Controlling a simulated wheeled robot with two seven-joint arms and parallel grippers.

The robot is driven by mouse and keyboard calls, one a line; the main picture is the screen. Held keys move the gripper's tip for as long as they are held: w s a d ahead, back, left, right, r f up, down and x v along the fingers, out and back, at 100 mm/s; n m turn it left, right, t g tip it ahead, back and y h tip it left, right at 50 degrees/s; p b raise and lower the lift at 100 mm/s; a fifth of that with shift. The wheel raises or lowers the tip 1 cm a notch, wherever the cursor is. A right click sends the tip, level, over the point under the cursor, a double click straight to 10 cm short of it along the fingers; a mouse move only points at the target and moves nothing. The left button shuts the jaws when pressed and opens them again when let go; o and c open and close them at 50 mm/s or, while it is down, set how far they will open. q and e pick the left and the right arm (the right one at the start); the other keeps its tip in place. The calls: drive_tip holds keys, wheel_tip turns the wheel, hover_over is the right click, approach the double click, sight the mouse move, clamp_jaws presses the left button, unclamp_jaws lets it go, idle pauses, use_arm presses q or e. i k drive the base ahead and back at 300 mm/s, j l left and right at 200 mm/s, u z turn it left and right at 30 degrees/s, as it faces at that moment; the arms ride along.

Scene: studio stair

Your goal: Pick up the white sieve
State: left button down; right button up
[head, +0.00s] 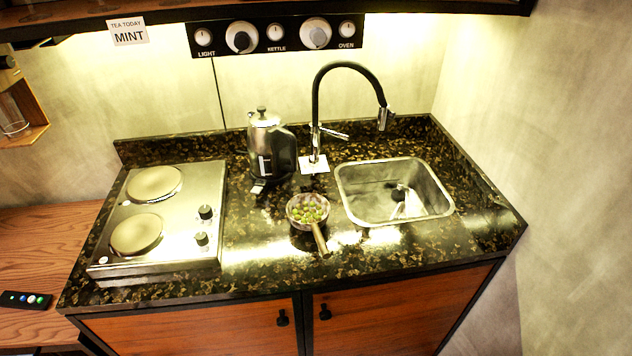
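A small round pan-like vessel (293,217) with a pale rim stands on the dark counter, left of the sink. Its straight brownish handle (320,240) points toward the front edge. No other sieve shows clearly. Neither of my grippers is in view.
A two-plate hob (205,170) is at the left. A steel kettle (264,140) stands behind the vessel. A black arched tap (316,100) rises behind the sink (362,213). The counter's front strip (270,270) is clear. A black remote-like panel (26,300) lies on wood at left.

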sight(314, 229)
drive_tip(key=k+j+u, duration=0.35)
drive_tip(key=j, duration=0.3)
drive_tip(key=k+j+u, duration=0.35)
drive_tip(key=j, duration=0.45)
drive_tip(key=k, duration=0.1)
